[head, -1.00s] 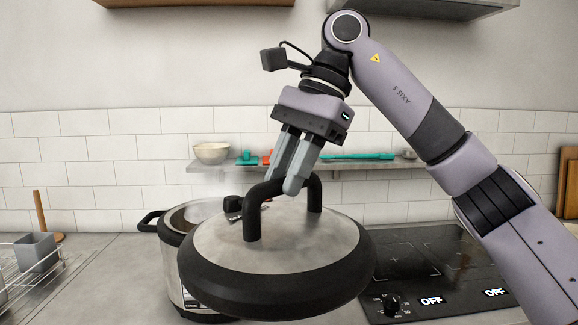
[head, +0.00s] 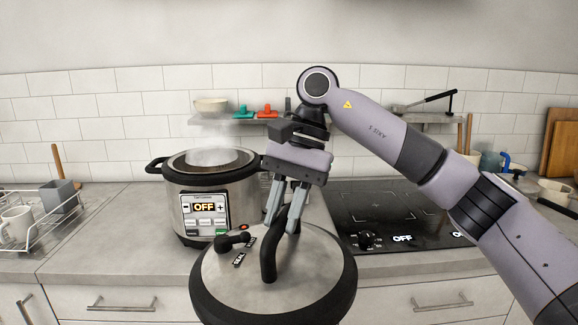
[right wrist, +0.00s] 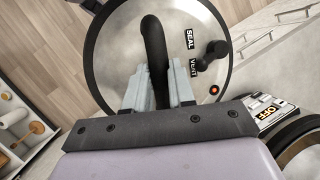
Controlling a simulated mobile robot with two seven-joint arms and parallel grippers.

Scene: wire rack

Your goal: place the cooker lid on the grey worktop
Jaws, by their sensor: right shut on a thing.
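The cooker lid (head: 222,282) is a round steel disc with a black rim and a black arched handle (head: 268,258). My right gripper (head: 283,222) is shut on that handle and holds the lid in the air, in front of the worktop's edge. In the right wrist view the fingers (right wrist: 160,90) sit on both sides of the handle, and floor shows beyond the lid (right wrist: 122,35). The grey worktop (head: 110,232) runs along the wall. The cooker (head: 178,205) stands on it, uncovered and steaming, its display reading OFF. My left gripper is not in view.
A black hob (head: 400,215) lies right of the cooker. A wire rack (head: 40,222) with a mug (head: 17,222) and a grey holder (head: 58,196) stands at the left. Bare worktop lies between rack and cooker. A wall shelf (head: 425,117) is behind.

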